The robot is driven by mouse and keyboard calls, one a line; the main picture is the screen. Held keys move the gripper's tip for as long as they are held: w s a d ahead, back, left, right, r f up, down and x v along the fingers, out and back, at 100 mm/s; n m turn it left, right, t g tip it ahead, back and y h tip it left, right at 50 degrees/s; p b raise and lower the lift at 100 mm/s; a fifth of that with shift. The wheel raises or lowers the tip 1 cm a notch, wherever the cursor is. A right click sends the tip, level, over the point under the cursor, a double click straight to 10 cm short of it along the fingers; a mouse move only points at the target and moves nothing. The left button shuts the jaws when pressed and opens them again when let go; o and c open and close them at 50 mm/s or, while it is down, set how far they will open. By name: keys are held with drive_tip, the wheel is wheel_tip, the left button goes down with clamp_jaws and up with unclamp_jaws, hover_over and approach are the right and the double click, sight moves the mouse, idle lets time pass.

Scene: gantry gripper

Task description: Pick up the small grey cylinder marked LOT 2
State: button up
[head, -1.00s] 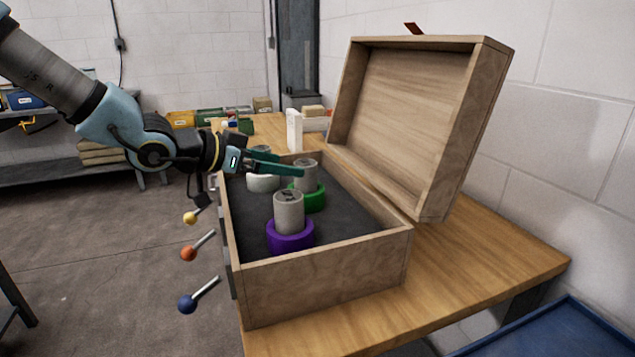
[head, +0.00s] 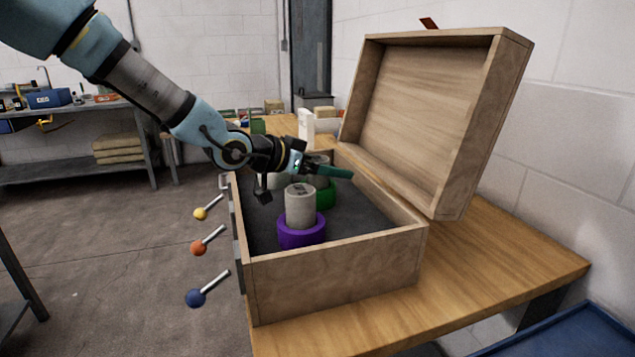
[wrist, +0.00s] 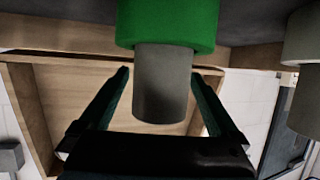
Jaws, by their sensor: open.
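A grey cylinder (head: 300,207) stands upright in a purple ring (head: 301,233) in the front of the open wooden box, with a dark mark on top too small to read. Another grey cylinder (wrist: 160,85) stands in a green ring (wrist: 165,22); in the head view my gripper mostly hides it. My gripper (head: 340,172) is open above the green ring (head: 326,196). In the wrist view, which looks upside down, its two dark green fingers lie either side of this cylinder, with gaps showing. I cannot read which cylinder is LOT 2.
The wooden box (head: 338,281) has its lid (head: 428,115) raised at the right. A third cylinder (wrist: 307,105) in a pale ring stands nearby. Yellow, orange and blue knobbed levers stick out at the box's left. The wooden table (head: 500,262) is clear at the right.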

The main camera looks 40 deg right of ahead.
clamp_jaws()
idle(0.8)
drive_tip(key=shift+d, duration=0.1)
